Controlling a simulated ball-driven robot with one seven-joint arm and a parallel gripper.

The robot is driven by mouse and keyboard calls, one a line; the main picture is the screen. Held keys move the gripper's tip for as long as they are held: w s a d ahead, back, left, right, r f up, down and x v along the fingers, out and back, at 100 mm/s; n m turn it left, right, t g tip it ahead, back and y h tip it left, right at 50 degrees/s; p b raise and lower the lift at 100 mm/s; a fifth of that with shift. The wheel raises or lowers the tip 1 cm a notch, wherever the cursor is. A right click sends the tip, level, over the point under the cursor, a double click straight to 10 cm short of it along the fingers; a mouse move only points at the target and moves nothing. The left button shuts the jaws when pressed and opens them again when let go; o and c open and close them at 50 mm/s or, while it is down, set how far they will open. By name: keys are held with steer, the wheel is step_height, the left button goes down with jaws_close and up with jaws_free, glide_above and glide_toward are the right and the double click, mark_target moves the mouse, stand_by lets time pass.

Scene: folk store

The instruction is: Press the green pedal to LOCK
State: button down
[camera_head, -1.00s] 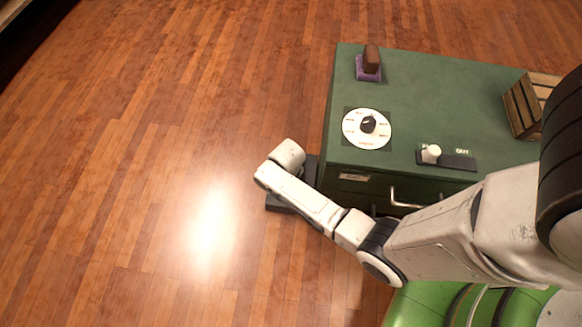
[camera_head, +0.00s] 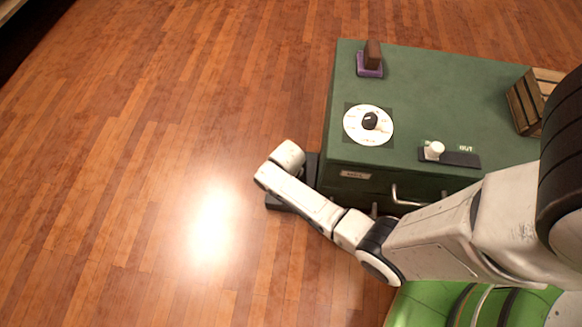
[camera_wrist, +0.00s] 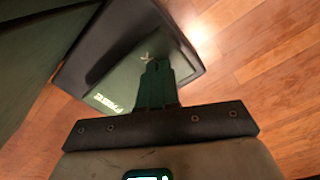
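The green pedal (camera_wrist: 122,88) fills the middle of the wrist view, set in a dark frame on the floor, with pale lettering at its lower left that I cannot read and a small pale mark near my fingertips. My gripper (camera_wrist: 156,68) is over the pedal, its two dark fingers together with nothing between them. I cannot tell whether the tips touch the pedal. In the head view, only the pedal's dark base (camera_head: 311,169) shows beside the cabinet, mostly behind my forearm. My fingers are hidden there.
A green cabinet (camera_head: 440,90) stands right beside the pedal. On it are a round white dial (camera_head: 354,134), a white-knobbed slider (camera_head: 461,158), a brown-handled purple block (camera_head: 369,70) and a wooden crate (camera_head: 522,105). Open wooden floor (camera_head: 130,160) lies to the left.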

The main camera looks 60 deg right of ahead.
steer(key=shift+f, duration=0.35)
step_height(320, 180, up, 9)
steer(key=p, duration=0.9)
stand_by(0.6)
